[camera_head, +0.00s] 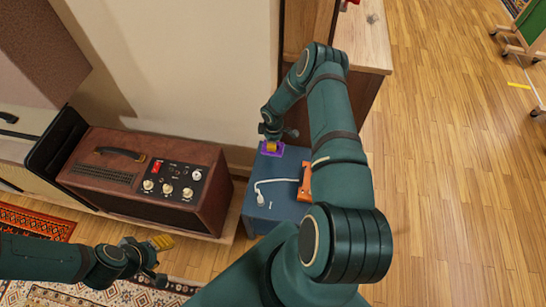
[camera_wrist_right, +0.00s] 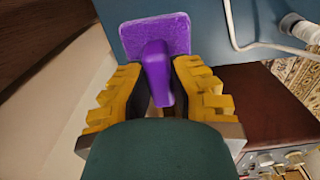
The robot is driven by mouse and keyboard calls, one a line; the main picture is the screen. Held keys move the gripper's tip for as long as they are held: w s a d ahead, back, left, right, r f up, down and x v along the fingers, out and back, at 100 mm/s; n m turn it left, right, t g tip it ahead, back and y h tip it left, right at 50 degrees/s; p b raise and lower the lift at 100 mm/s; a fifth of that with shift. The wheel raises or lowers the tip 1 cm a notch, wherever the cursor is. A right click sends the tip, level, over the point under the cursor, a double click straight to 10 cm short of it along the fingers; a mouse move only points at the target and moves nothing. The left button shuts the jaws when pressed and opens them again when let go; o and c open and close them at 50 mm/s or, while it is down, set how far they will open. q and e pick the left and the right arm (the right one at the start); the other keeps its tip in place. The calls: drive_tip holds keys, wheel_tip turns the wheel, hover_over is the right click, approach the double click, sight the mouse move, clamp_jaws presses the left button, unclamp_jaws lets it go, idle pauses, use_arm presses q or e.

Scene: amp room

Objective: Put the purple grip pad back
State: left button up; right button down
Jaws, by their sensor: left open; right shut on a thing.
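The purple grip pad (camera_head: 265,152) is a flat square plate with a purple handle, at the far left edge of the blue box (camera_head: 288,213) in the head view. My right gripper (camera_head: 272,146) is shut on its handle. In the right wrist view the pad (camera_wrist_right: 155,36) faces away beyond the yellow fingers, with the handle between the fingertips (camera_wrist_right: 158,85). The pad overlaps the edge of the blue surface (camera_wrist_right: 210,25); I cannot tell whether it touches it. My left gripper (camera_head: 158,246) is open and empty, low at the left above the rug.
A white cable with a plug (camera_head: 261,198) and an orange object (camera_head: 305,186) lie on the blue box. A brown amplifier (camera_head: 145,180) with knobs stands to its left. A wall rises behind. A wooden cabinet (camera_head: 365,42) stands at the back right. Open floor lies right.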

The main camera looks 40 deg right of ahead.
wheel_tip(320, 180, down, 8)
drive_tip(key=shift+r+b, duration=0.2)
drive_tip(key=shift+b, duration=0.65)
drive_tip(key=shift+r, duration=0.15)
drive_tip(key=c, duration=1)
unclamp_jaws()
drive_tip(key=shift+f, duration=0.2)
drive_tip(key=shift+r, duration=0.15)
